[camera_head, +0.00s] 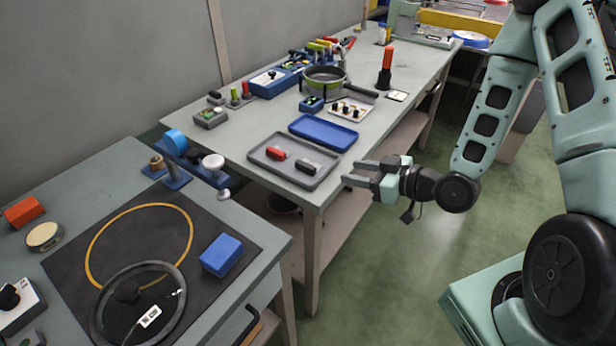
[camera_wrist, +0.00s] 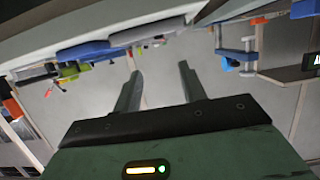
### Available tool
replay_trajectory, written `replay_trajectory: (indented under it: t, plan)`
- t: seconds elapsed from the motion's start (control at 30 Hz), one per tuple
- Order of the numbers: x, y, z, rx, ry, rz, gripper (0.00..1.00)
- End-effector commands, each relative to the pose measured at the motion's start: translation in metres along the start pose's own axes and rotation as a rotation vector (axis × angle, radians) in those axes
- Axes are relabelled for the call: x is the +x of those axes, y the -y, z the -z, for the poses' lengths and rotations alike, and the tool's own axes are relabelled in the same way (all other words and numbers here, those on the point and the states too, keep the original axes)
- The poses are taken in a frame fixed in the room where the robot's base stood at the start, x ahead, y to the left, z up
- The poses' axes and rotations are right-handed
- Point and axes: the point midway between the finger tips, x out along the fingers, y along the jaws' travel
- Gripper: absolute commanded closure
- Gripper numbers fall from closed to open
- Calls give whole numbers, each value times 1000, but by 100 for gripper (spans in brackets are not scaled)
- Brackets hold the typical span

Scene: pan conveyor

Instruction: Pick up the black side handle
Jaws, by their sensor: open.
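The black side handle (camera_head: 306,167) lies in the right part of a grey tray (camera_head: 264,160) near the front edge of the far table. A red handle (camera_head: 276,153) lies to its left in the same tray. My gripper (camera_head: 356,172) is open and empty, to the right of the tray near the table edge and apart from the black handle. In the wrist view my gripper (camera_wrist: 160,74) shows two spread fingers with nothing between them. I cannot make out the black handle clearly there.
A blue tray (camera_head: 323,131) lies behind the grey one. A pan (camera_head: 324,82), a block with knobs (camera_head: 351,108) and an orange-topped post (camera_head: 386,66) stand farther back. The near table holds a glass lid (camera_head: 137,306) and a blue block (camera_head: 221,254). The floor right of the tables is clear.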

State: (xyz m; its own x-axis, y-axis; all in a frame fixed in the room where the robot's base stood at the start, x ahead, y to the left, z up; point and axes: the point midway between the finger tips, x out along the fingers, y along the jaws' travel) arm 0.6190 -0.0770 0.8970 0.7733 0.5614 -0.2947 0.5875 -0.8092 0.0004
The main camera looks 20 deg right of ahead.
Motion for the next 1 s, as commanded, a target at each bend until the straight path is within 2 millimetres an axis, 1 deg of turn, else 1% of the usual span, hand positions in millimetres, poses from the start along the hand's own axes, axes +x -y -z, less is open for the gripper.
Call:
replay_trajectory:
  t: [0.03,0.1,0.43,0.5,0.6,0.7,0.87,1.0]
  plan:
    - [8,0,-6,-5,-3,1,59]
    - [15,1,-6,-4,-2,2,59]
    - [40,1,-6,-4,-2,0,59]
    - [53,2,1,0,-1,5,59]
    - [70,1,1,1,0,3,59]
    - [81,1,1,1,1,3,59]
    - [90,1,0,1,0,1,59]
    - [108,1,-4,2,0,3,59]
